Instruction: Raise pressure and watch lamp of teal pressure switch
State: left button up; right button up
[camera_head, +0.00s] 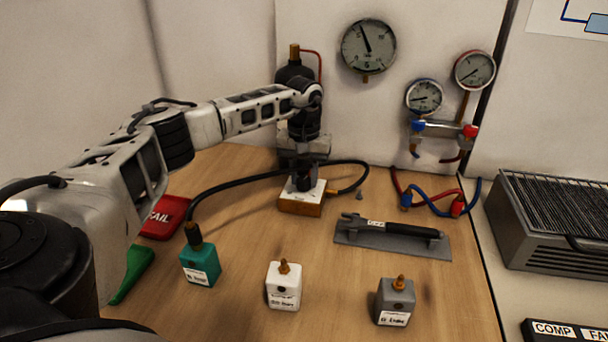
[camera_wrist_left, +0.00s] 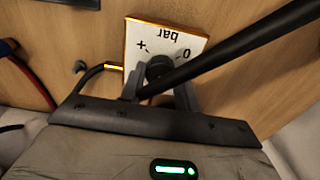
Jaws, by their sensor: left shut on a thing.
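The teal pressure switch (camera_head: 201,268) stands upright at the left front of the wooden bench, with a white label on its front. A black hose (camera_head: 228,184) is fitted to its top. I cannot make out whether its lamp is lit. My left gripper (camera_head: 303,182) points down and is shut on the dark knob (camera_wrist_left: 158,67) of the pressure regulator (camera_head: 300,207). The regulator is a white-topped block with orange sides; its face reads "bar", 0 and + in the wrist view. The large round gauge (camera_head: 368,46) on the wall has its needle pointing up, slightly left.
A white switch (camera_head: 284,288) and a grey switch (camera_head: 396,303) stand in front. A red FAIL tray (camera_head: 165,217) and a green one (camera_head: 134,272) are at left. Manifold gauges (camera_head: 424,96) hang at right.

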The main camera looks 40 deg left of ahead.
aim_at(304, 179)
pick_arm(q)
jog(key=o, duration=1)
jog(key=shift+r, duration=0.1)
jog(key=shift+r, duration=7.95)
jog(key=shift+f, duration=0.1)
